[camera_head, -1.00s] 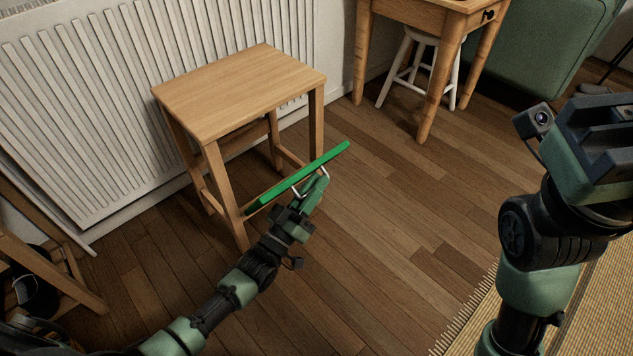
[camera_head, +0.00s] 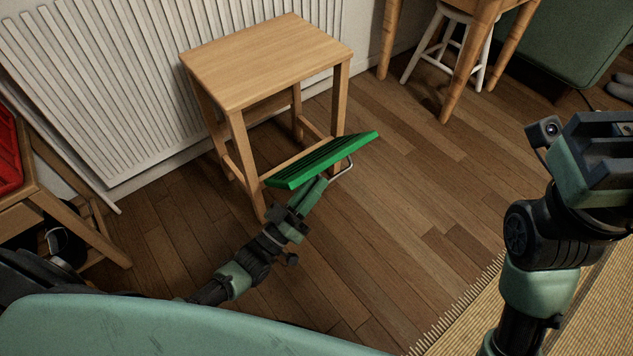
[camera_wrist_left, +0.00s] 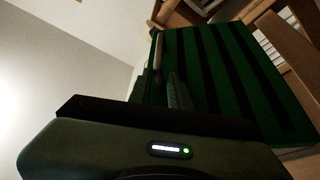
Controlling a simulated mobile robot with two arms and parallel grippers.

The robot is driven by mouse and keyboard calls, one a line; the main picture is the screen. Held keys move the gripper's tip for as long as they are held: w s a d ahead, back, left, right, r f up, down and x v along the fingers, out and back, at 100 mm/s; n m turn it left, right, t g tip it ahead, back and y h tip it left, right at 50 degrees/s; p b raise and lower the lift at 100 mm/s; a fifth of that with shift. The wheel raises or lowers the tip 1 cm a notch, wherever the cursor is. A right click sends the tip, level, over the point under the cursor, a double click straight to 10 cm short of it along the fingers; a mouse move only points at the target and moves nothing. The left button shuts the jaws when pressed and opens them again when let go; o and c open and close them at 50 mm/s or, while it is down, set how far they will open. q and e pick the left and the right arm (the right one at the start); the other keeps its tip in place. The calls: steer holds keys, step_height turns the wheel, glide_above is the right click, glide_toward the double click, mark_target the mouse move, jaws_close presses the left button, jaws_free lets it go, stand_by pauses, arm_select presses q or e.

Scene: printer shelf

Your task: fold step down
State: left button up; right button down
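A wooden step stool (camera_head: 265,60) stands by the radiator. Its green step (camera_head: 325,160), with dark grip strips, tilts out from the stool's lower front, and its ribbed top face shows. A bent metal bar (camera_head: 343,172) hangs at the step's right end. My left gripper (camera_head: 312,190) is at the near edge of the step, under it. In the left wrist view the green step (camera_wrist_left: 235,75) fills the right side beside the fingers (camera_wrist_left: 165,90); whether they close on the bar is unclear. My right gripper (camera_head: 597,150) is raised at the right, away from the stool; its finger gap is unclear.
A white radiator (camera_head: 110,80) is behind the stool. A wooden chair (camera_head: 60,210) with a red seat stands at left. A white stool (camera_head: 450,45) and a table (camera_head: 475,60) are at the back right. Floor right of the step is clear, up to a rug (camera_head: 480,310).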

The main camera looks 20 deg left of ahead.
arm_select(q)
steer(key=v, duration=0.8)
steer(key=shift+a+b, duration=0.3)
steer(key=shift+a, duration=0.1)
steer(key=shift+f, duration=0.1)
steer(key=shift+w, duration=0.1)
stand_by(0.4)
